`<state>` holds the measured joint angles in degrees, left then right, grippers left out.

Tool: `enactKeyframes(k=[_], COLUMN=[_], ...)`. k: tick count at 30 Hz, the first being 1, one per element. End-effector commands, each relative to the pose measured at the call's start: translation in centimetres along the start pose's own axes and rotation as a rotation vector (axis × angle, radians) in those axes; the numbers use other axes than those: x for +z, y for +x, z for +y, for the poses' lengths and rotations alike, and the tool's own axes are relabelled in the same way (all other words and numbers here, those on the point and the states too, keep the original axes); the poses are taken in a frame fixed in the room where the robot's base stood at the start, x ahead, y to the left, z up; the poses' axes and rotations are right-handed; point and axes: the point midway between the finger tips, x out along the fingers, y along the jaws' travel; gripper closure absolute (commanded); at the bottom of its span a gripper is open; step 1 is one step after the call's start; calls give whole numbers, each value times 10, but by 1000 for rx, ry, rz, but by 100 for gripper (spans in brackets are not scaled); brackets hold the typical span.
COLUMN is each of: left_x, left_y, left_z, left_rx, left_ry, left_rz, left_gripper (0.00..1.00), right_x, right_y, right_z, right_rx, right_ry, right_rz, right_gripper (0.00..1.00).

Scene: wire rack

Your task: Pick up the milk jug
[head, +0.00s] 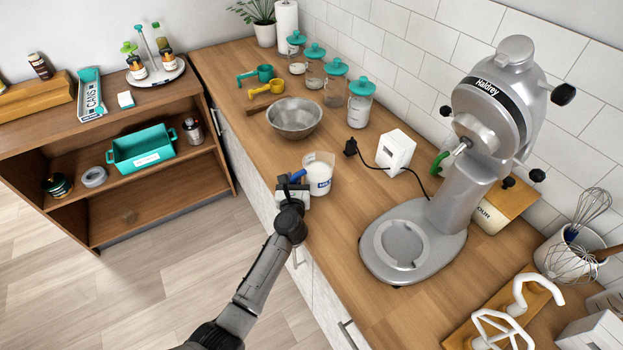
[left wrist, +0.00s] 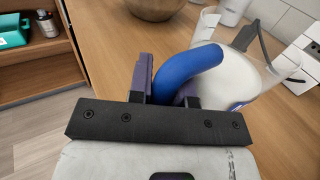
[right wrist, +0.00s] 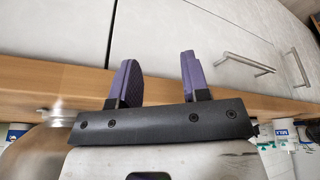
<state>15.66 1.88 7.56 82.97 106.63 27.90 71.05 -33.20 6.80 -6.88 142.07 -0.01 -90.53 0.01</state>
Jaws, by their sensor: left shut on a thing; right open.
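The milk jug (head: 319,172) is a clear container with white contents, a blue label and a blue handle. In the head view it is upright at the front edge of the wooden counter; I cannot tell whether it is lifted. My left gripper (head: 293,188) is at the jug's left side, shut on its blue handle. In the left wrist view the handle (left wrist: 188,66) lies between the purple fingers of the gripper (left wrist: 170,88), and the jug body (left wrist: 232,75) is to the right. My right gripper (right wrist: 158,80) is open and empty, in the right wrist view only.
A metal bowl (head: 294,117) stands behind the jug. A white box (head: 396,149) with a black plug and cord is to its right, and a large stand mixer (head: 414,240) farther right. Teal-lidded jars (head: 360,103) line the wall. The right wrist view shows cabinet fronts with handles (right wrist: 250,64).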

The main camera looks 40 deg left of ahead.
Motion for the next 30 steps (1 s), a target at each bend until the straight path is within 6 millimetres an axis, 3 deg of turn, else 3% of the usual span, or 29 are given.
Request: enactKeyframes(k=[16, 30], left_x=[9, 47], left_y=[0, -2], left_z=[0, -2], left_rx=[-1, -1], left_ry=[-2, -5], left_rz=[-3, -3], left_gripper=[100, 100], right_x=[-1, -7], right_y=[-4, -23], right_z=[2, 0], right_rx=[4, -3], right_ry=[-5, 3], right_rz=[-1, 0], right_gripper=[57, 57])
